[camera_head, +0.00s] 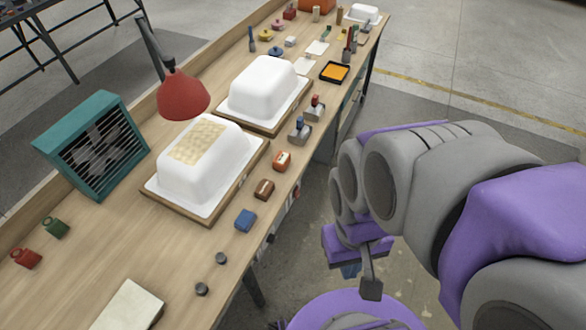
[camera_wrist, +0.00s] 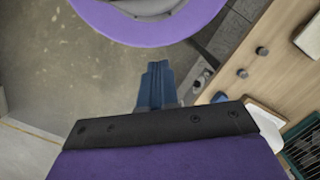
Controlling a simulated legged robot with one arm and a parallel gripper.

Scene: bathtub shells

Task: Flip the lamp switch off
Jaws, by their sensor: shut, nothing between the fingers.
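The red lamp (camera_head: 183,95) hangs on a grey arm over the bench, above the near white tub shell (camera_head: 192,185). I cannot single out the lamp switch for sure. A small red part (camera_head: 297,194) shows on the bench's front side, and the wrist view has a grey panel with small round fittings (camera_wrist: 203,78) there. My gripper (camera_head: 349,271) is low in front of the bench, apart from it, partly hidden by my arm. Its blue fingers (camera_wrist: 157,80) are shut and empty in the wrist view, pointing past the panel's left side.
The wooden bench (camera_head: 75,285) carries a second white shell (camera_head: 263,85), a teal fan heater (camera_head: 92,145), a blue block (camera_head: 245,220), small dark knobs (camera_head: 201,289) and a pale board (camera_head: 128,307). The concrete floor (camera_head: 460,60) right of the bench is open.

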